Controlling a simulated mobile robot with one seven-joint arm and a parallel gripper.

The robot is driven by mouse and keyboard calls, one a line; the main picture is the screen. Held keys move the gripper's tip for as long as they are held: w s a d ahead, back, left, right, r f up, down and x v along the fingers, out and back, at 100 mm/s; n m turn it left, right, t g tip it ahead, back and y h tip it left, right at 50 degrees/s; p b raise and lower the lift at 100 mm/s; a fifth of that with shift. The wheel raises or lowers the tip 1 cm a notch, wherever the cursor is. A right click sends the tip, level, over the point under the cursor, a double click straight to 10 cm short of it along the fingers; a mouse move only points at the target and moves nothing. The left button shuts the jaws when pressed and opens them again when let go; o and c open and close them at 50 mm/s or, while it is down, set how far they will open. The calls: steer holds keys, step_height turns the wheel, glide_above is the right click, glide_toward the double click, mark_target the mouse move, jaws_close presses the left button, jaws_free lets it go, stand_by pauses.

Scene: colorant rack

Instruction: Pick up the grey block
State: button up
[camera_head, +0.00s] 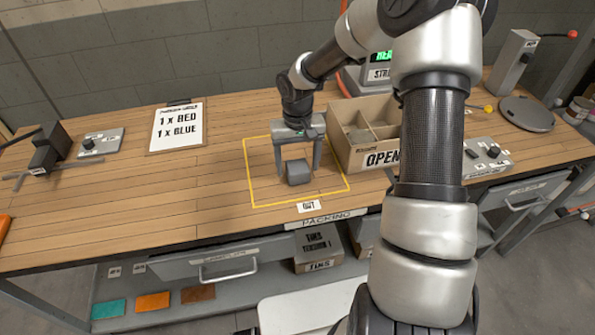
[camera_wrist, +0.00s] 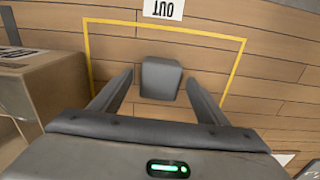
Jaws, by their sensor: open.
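The grey block (camera_head: 298,172) sits on the wooden table inside the yellow outlined square (camera_head: 253,190), near the "OUT" label. My gripper (camera_head: 298,172) is over the block with its fingers pointing down, one on each side. In the wrist view the grey block (camera_wrist: 160,78) lies between and slightly beyond the two fingertips of my gripper (camera_wrist: 163,82), which are apart. A gap shows between the block and each finger. Nothing is held.
An open cardboard box (camera_head: 343,150) marked "OPEN" stands close to the right of the square; it also shows in the wrist view (camera_wrist: 75,85). A clipboard (camera_head: 176,128) lies at the left. A switch box (camera_head: 487,158) stands farther right. Table left of the square is mostly clear.

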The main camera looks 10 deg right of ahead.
step_height(320, 180, down, 2)
steer(key=shift+f, duration=0.1)
steer(key=c, duration=1.1)
